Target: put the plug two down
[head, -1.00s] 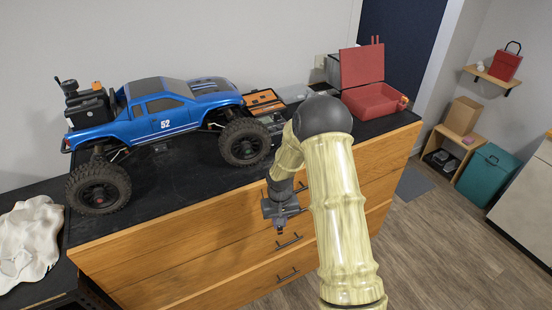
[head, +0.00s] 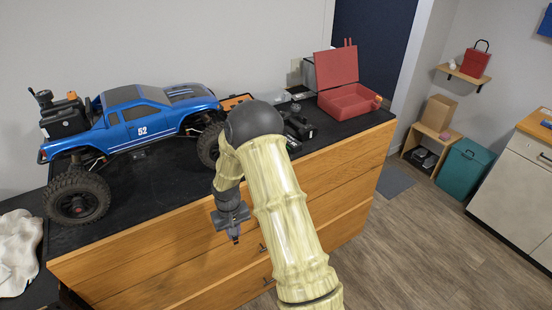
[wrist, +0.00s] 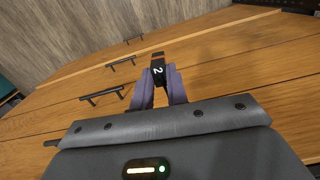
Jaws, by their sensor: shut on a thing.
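Plug two (wrist: 158,72) is a small black piece marked with a white 2. In the wrist view it sits between the two purple-grey fingertips of my gripper (wrist: 160,86), which is shut on it. In the head view my gripper (head: 234,236) hangs in front of the wooden drawer fronts, below the black worktop's front edge. The plug is too small to make out clearly there. My arm hides part of the worktop and drawers.
A blue RC truck (head: 142,120) stands on the black worktop (head: 150,205). An open red box (head: 348,100) is at the right end, with dark items (head: 298,124) beside it. A white cloth (head: 18,250) lies at lower left. Drawer handles (wrist: 102,95) protrude near my gripper. Floor at right is free.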

